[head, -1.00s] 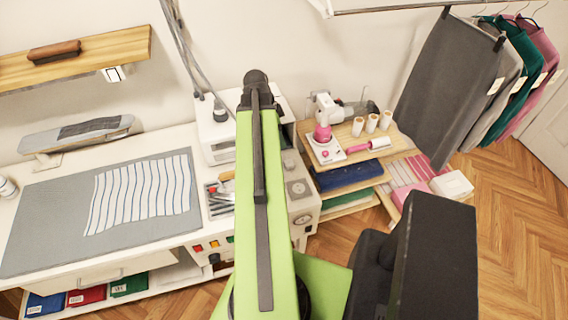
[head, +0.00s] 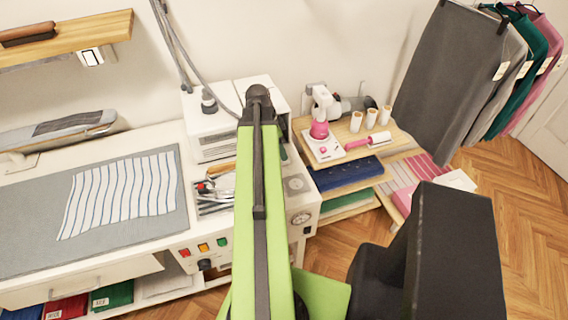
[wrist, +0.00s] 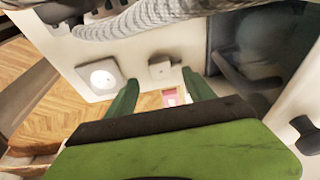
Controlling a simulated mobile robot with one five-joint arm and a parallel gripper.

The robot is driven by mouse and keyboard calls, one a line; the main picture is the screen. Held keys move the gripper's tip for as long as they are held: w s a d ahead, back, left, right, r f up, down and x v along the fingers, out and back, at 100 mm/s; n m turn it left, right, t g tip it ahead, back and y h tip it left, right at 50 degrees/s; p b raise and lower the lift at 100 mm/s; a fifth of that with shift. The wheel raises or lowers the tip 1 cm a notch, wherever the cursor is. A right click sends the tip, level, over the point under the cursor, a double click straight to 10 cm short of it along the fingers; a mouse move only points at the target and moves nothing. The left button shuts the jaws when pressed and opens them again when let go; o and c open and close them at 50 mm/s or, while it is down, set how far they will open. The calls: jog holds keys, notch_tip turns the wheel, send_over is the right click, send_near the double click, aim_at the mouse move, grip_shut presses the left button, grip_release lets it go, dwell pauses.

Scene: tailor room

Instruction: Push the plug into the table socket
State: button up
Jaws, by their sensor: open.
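In the wrist view my gripper (wrist: 161,79) is open, its two green fingers apart with nothing held between them. A square plate with a round white face (wrist: 103,78) is left of the fingers. In the head view a square plate with a round face (head: 295,184), possibly the table socket, is on the right end of the white worktable (head: 120,262). My arm hides my gripper there, and I cannot make out a plug.
A grey braided hose (wrist: 150,17) crosses the top of the wrist view. A tool tray (head: 213,207) and a white machine (head: 212,140) are on the table near my arm. A low wooden shelf (head: 350,135) stands to the right. Wooden floor (head: 520,220) is open at the right.

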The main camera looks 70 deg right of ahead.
jog(key=b+x, duration=0.5)
jog(key=shift+d+f, duration=0.1)
jog(key=shift+f, duration=0.15)
jog(key=shift+r, duration=0.25)
jog(key=shift+c, duration=0.3)
grip_shut()
